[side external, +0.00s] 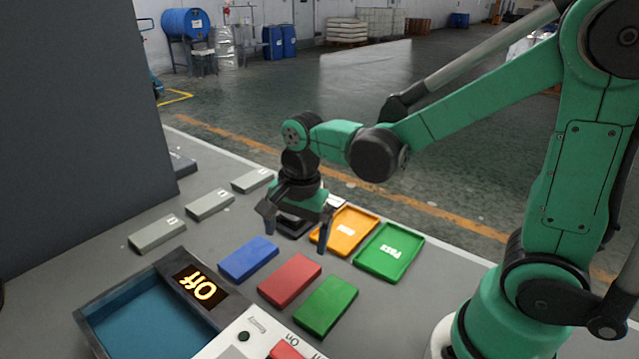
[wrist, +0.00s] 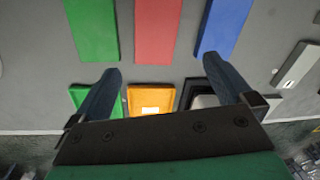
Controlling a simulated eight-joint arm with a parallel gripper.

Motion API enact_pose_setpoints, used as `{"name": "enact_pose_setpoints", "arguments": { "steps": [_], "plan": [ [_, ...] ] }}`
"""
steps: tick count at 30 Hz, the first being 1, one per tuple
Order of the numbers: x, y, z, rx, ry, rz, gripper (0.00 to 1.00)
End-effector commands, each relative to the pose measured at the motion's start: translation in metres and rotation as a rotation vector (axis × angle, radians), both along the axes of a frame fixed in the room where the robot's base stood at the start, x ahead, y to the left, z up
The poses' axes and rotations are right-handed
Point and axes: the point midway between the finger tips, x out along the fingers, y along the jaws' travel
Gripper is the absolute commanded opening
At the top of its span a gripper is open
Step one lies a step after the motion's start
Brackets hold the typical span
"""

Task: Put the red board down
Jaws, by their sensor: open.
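The red board (side external: 290,279) lies flat on the grey table, between a blue board (side external: 248,258) and a green board (side external: 326,305). In the wrist view the red board (wrist: 157,30) lies beyond my fingertips, between the green board (wrist: 92,28) and the blue board (wrist: 224,26). My gripper (side external: 297,240) is open and empty. It hangs above the table behind the boards, beside the orange tray, and touches no board. In the wrist view the two fingers of my gripper (wrist: 163,65) are spread wide apart.
An orange tray (side external: 371,219) and a green tray (side external: 415,244) sit right of my gripper; a dark tray is partly hidden under it. Several grey blocks (side external: 210,204) stand left. A dark panel (side external: 85,120) rises at left.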

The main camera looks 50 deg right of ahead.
Motion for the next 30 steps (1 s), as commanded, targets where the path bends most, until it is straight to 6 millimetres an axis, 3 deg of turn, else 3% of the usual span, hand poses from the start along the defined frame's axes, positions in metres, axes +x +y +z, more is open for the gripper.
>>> {"name": "enact_pose_setpoints", "arguments": {
  "steps": [6,13,15,17,30],
  "plan": [
    [-0.02,-0.008,0.037,-0.144,-0.244,0.604,1.0],
    [-0.035,-0.013,0.053,-0.383,-0.403,1.079,1.0],
    [-0.037,-0.014,0.055,-0.433,-0.422,1.155,1.0],
    [-0.038,-0.014,0.056,-0.46,-0.432,1.194,0.88],
    [-0.038,-0.014,0.056,-0.478,-0.436,1.223,0.88]
  ]
}}
